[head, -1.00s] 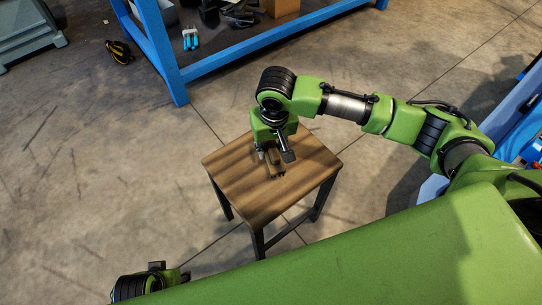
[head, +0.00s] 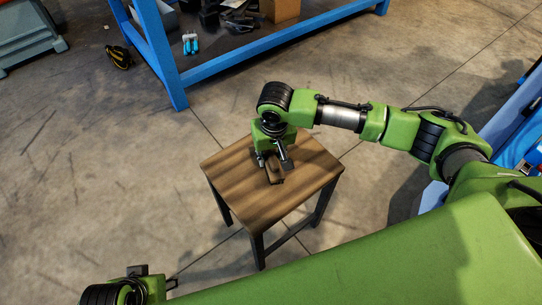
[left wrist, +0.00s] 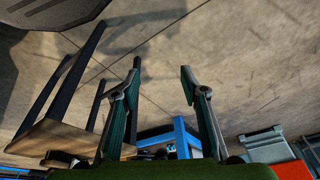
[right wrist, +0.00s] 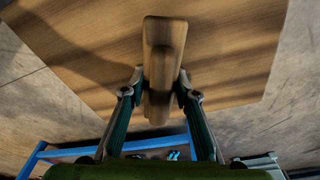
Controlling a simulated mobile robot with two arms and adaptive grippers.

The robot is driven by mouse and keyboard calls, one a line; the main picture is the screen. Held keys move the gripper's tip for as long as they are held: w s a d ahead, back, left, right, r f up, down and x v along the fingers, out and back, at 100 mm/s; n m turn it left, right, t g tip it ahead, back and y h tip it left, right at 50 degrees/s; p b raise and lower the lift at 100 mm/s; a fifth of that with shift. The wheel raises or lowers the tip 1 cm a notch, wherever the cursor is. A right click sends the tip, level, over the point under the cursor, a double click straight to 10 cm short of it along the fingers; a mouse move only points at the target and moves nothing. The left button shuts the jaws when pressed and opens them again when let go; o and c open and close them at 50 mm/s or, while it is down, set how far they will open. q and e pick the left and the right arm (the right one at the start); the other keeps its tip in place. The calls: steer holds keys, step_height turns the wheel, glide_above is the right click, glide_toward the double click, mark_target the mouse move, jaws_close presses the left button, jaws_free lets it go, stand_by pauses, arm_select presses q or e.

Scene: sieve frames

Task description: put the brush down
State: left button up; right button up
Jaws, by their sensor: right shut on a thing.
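The brush (right wrist: 163,50) is a brown wooden block, seen lengthwise in the right wrist view over the wooden stool top. My right gripper (right wrist: 160,85) is shut on the brush, one finger on each side. In the head view the brush (head: 275,176) shows below the right gripper (head: 273,160), near the middle of the stool top (head: 237,170). I cannot tell whether its underside touches the wood. My left gripper (left wrist: 161,80) is open and empty, away from the brush. Only part of it shows at the lower left of the head view.
The stool has dark legs (head: 258,250) and bare wood around the brush. A blue-framed bench (head: 170,60) with items on its shelf stands behind. The floor left of the stool is clear.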

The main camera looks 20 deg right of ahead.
mark_target(272, 157)
steer(key=o, duration=1)
steer(key=shift+f, duration=0.1)
arm_select(q)
steer(key=shift+w+f, duration=0.1)
steer(key=shift+f, duration=0.1)
arm_select(e)
steer(key=shift+r, duration=0.35)
steer(key=r+p, duration=0.1)
steer(key=r, duration=0.2)
steer(key=s+r+p, duration=0.1)
steer(key=r, duration=0.3)
steer(key=r+p, duration=0.1)
steer(key=r, duration=0.2)
steer(key=shift+s+a+r, duration=0.1)
steer(key=shift+s+r, duration=0.25)
arm_select(q)
step_height(272, 157, down, 12)
steer(key=shift+d+r+g, duration=0.15)
steer(key=shift+r+g, duration=0.05)
steer(key=shift+g, duration=0.1)
arm_select(e)
steer(key=shift+r, duration=0.4)
